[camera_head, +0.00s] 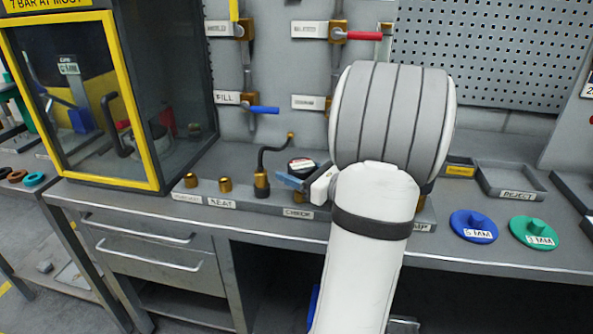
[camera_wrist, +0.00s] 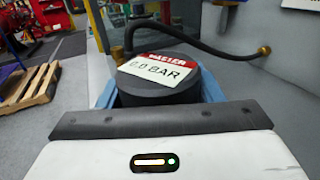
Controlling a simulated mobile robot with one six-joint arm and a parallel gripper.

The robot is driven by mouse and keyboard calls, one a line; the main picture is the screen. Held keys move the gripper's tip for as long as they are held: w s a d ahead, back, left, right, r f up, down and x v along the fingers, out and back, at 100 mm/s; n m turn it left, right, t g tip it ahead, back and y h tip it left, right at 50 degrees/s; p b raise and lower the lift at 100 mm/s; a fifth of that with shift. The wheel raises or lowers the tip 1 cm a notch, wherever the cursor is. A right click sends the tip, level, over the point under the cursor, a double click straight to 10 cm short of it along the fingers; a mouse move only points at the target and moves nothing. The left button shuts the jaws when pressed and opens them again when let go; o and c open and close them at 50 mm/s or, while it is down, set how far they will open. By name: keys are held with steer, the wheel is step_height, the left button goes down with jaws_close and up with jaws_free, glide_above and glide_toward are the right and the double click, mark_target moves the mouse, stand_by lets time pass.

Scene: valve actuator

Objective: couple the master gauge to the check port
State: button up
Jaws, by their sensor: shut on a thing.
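The master gauge shows in the wrist view as a dark round body (camera_wrist: 150,95) with a red and white label reading "MASTER" and "0.0 BAR". My gripper (camera_wrist: 158,88) has its blue fingers on both sides of it and is shut on it. In the head view the gauge (camera_head: 302,164) shows left of my wrist, above the bench rail, with a blue finger of my gripper (camera_head: 298,179) in front of it. A plate reading "CHECK" (camera_head: 297,213) is on the rail's front below it. My gripper hides the rail behind that plate; I cannot tell whether the gauge touches a port.
A black hose (camera_head: 270,150) rises from a brass fitting (camera_head: 261,184) just left of the gauge to the wall. Two brass ports (camera_head: 225,185) stand farther left, near a yellow-framed cabinet (camera_head: 85,100). Blue (camera_head: 473,226) and green (camera_head: 533,233) discs lie at the right.

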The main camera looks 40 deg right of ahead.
steer(key=shift+f+b, duration=0.45)
steer(key=shift+f, duration=0.25)
steer(key=o, duration=1.3)
steer(key=v, duration=0.7)
steer(key=shift+s+d, duration=0.15)
steer(key=shift+s, duration=0.25)
